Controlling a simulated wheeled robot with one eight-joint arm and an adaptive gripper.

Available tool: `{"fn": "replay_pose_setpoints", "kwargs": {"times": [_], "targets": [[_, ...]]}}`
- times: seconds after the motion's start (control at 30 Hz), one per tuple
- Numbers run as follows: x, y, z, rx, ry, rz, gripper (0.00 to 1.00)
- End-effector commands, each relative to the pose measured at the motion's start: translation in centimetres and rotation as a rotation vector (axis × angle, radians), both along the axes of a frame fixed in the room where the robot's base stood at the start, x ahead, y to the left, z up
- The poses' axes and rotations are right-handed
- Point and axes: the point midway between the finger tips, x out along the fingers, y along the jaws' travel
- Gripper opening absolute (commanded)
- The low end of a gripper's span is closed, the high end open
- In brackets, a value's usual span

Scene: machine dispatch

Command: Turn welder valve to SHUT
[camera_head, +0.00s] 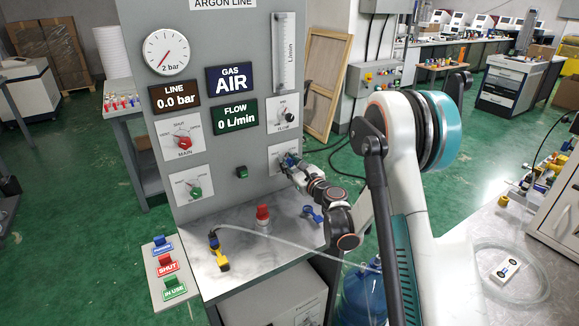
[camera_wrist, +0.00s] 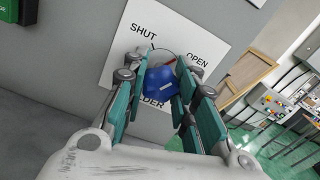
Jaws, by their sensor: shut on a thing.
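The welder valve is a blue knob (camera_wrist: 160,84) on a white plate (camera_wrist: 190,38) marked SHUT at the left and OPEN at the right. The lower label is partly covered and reads "...LDER". My gripper (camera_wrist: 157,88) has its teal fingers closed on both sides of the blue knob. In the head view my gripper (camera_head: 290,163) reaches the plate at the panel's lower right and hides most of the knob.
Displays show LINE 0.0 bar, GAS AIR and FLOW 0 L/min. A torch (camera_head: 219,252) and red part (camera_head: 263,214) occupy the shelf below.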

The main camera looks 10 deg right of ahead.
Motion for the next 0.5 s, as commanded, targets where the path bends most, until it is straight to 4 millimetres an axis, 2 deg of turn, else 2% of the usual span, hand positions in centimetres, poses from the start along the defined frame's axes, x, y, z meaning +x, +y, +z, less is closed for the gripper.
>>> {"fn": "replay_pose_setpoints", "kwargs": {"times": [0.5], "targets": [[0.01, 0.01, -0.19, -0.464, -0.151, 0.000, 0.02]]}}
